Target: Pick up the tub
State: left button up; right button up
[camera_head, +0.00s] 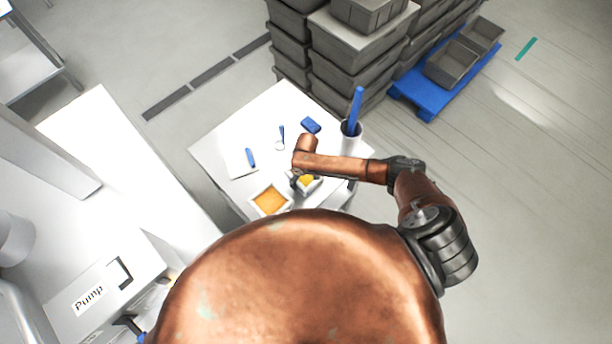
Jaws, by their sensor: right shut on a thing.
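A small white tub (312,186) with yellow filling is at the front right of the white table, partly hidden by my right arm and gripper. My right gripper (296,182) is at its left side and is shut on it. Whether the tub touches the table cannot be told. A white square tray (257,195) with orange filling is just left of the gripper, partly hidden by my body. My left gripper is not clearly in view.
On the table (225,140) are a blue block (311,125), a small blue-handled tool (281,137), a blue marker (250,158) on a white sheet and a cup (350,129) holding a tall blue item. Grey crates (355,55) stand behind. A Pump box (100,285) is left.

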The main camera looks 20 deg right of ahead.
jog(key=c, duration=0.5)
jog(key=shift+c, duration=0.4)
jog(key=shift+r, duration=0.15)
